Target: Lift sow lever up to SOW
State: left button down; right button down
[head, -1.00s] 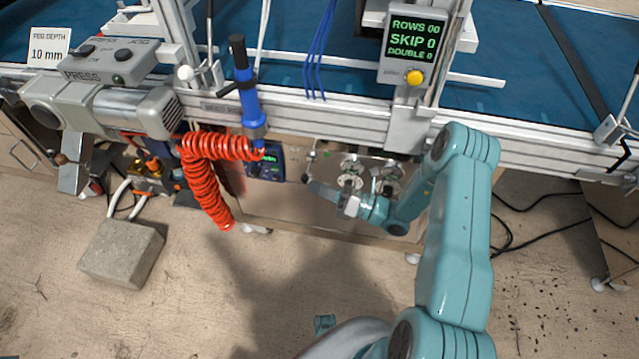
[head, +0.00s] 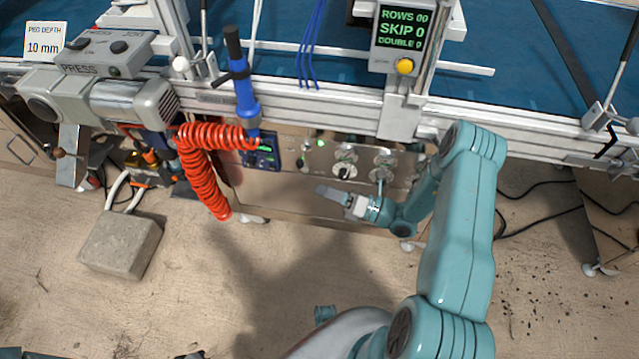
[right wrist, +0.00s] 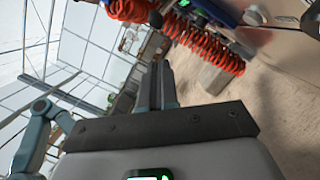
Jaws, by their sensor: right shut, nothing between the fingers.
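The metal control panel (head: 290,180) hangs under the front rail and carries dials, knobs and a small green light. A small lever-like part (head: 381,178) shows below the right dial; I cannot tell whether it is the sow lever, and no SOW label is readable. My right gripper (head: 322,190) is shut and empty, pointing left in front of the panel's lower part. It looks apart from the controls. In the right wrist view its dark fingers (right wrist: 157,85) are together with nothing between them. My left gripper is not in view.
A coiled red hose (head: 203,175) hangs from a blue tool (head: 243,95) left of the panel. A display box (head: 402,40) reads ROWS 00, SKIP 0, DOUBLE 0. A concrete block (head: 120,243) stands on the floor at left.

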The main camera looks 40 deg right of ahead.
jog(key=v, duration=0.8)
jog(key=shift+d, duration=0.2)
jog(key=shift+s, duration=0.15)
